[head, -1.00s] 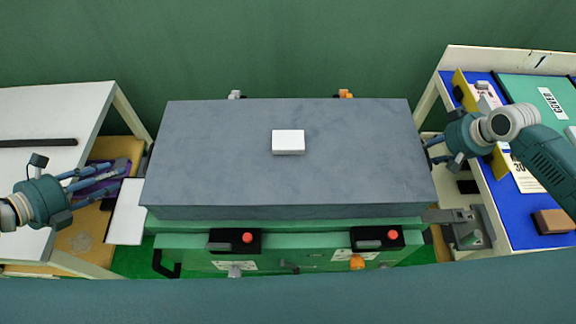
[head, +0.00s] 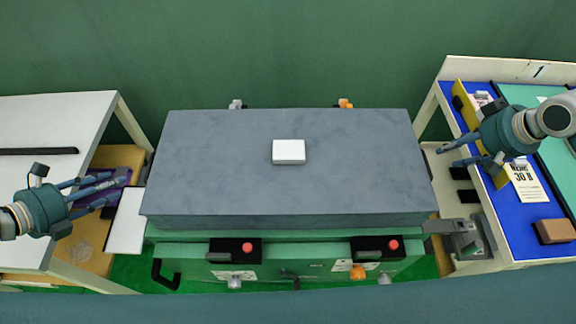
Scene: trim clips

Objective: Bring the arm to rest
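My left gripper (head: 112,186) is at the left, over the edge of the white table, with its fingers spread and nothing seen between them. My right gripper (head: 455,158) is at the right, over the near edge of the blue-topped table. Its fingers are spread apart and point left, and it looks empty. Both grippers are clear of the grey block (head: 290,185) in the middle. A small white box (head: 289,151) lies on top of that block.
The white table (head: 45,115) at left carries a dark bar (head: 38,151). The blue-topped table (head: 515,222) at right holds a brown block (head: 554,231), papers and a yellow strip. The green machine base (head: 300,262) has two red buttons. Bare top surrounds the white box.

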